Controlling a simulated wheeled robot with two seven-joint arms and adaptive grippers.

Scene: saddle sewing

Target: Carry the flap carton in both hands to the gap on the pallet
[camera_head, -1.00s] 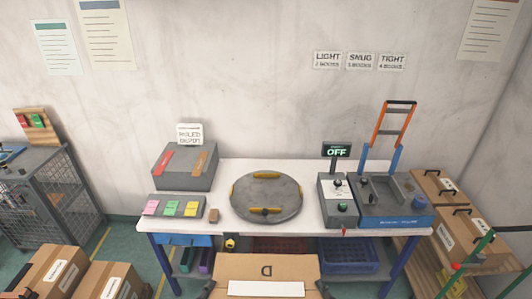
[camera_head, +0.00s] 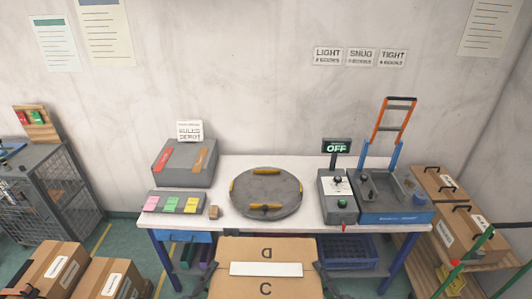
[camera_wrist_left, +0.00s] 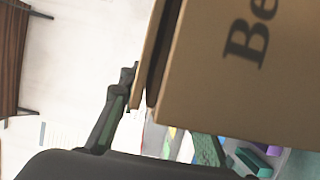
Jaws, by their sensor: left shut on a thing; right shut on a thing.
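The brown flap carton (camera_head: 265,271) is at the bottom middle of the head view, in front of the workbench, with a white label strip and letters on top. My left gripper (camera_head: 212,275) is shut on its left side, and my right gripper (camera_head: 321,275) is shut on its right side. In the left wrist view the carton (camera_wrist_left: 245,70) fills the upper right, with dark printing and a flap edge beside my left gripper's dark finger (camera_wrist_left: 118,105). The carton's lower part is out of view.
The white workbench (camera_head: 222,226) holds a round turntable (camera_head: 266,192) and a control box (camera_head: 337,198). Cartons (camera_head: 50,268) stand at lower left by a wire cage (camera_head: 45,192). More cartons (camera_head: 470,232) sit on a wooden rack at right. Green floor shows beside the bench.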

